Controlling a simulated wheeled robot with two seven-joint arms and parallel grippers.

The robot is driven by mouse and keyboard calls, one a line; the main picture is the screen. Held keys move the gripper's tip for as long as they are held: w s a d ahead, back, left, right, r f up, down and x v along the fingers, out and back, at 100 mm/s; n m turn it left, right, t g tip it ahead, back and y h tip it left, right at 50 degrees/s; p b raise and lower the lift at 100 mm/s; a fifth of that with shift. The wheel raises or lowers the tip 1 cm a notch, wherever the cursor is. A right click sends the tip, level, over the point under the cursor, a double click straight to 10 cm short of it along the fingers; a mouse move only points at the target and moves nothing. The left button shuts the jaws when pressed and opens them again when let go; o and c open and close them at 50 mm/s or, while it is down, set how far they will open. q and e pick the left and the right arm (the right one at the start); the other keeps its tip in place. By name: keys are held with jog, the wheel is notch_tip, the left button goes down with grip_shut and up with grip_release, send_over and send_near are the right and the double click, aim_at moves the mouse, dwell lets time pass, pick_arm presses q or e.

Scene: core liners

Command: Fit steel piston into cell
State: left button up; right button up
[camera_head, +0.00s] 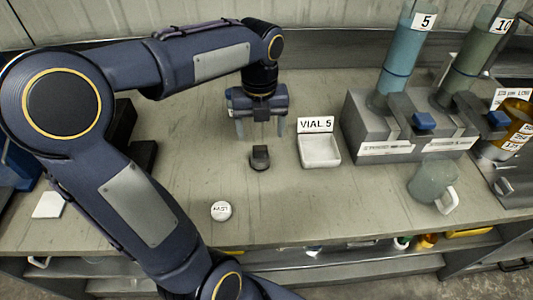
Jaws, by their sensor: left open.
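My left gripper (260,130) points down over the middle of the bench, its two fingers apart with nothing seen between them. A small dark metal piece (260,159) with a rounded top stands on the bench just in front of and below the fingers, apart from them. It may be the steel piston; I cannot tell for sure. A grey twin-bay fixture (364,131) at the right holds a blue tube (403,58) marked 5 and a green tube (476,58) with a partly cut-off label. Which part is the cell is unclear. My right gripper is out of view.
A white tray (320,152) with a VIAL 5 sign stands right of the dark piece. A white labelled disc (221,211) lies near the front edge. A greenish mug (432,180) and an orange container (513,127) are at right. My left arm covers the left side.

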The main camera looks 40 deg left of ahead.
aim_at(260, 147)
pick_arm(q)
notch_tip(260, 147, down, 8)
jog(key=shift+a+r, duration=0.15)
jog(key=shift+r, duration=0.1)
jog(key=c, duration=1.4)
